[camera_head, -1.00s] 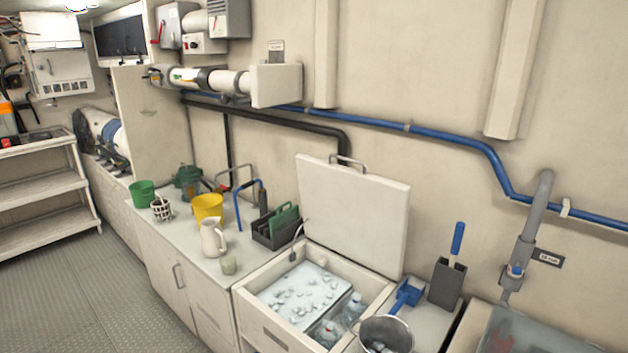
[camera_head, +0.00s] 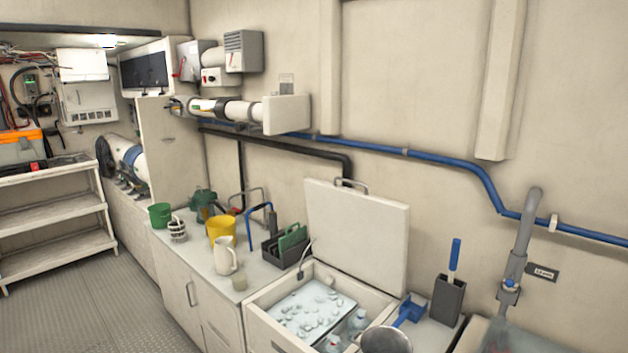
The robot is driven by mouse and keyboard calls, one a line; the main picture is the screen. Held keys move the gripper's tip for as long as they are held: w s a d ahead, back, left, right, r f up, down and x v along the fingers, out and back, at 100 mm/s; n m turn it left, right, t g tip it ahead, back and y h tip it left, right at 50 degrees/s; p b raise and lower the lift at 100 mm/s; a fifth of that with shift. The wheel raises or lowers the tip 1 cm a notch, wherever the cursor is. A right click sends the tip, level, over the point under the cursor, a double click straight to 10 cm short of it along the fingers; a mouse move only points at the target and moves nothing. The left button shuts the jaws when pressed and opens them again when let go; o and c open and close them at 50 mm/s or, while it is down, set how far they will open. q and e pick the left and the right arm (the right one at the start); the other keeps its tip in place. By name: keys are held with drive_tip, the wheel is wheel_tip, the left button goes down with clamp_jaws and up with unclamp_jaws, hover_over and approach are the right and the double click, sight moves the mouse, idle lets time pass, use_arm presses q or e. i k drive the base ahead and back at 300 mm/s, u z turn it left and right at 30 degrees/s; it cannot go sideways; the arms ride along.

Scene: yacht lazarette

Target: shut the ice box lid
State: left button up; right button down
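The ice box (camera_head: 258,307) is set into the counter at the bottom centre, with ice (camera_head: 312,308) and several bottles (camera_head: 357,320) inside. Its white lid (camera_head: 357,232) stands open, tilted back towards the wall, with a metal handle (camera_head: 352,184) on its top edge. Neither of my grippers shows in this view.
The floor (camera_head: 110,310) at left is clear.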

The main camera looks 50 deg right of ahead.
sight(365, 237)
drive_tip(key=u, duration=0.25)
drive_tip(key=i, duration=1.55)
drive_tip(key=z, duration=0.4)
drive_tip(key=i, duration=0.95)
drive_tip(key=z, duration=1.5)
drive_tip(key=i, duration=0.75)
drive_tip(key=z, duration=0.65)
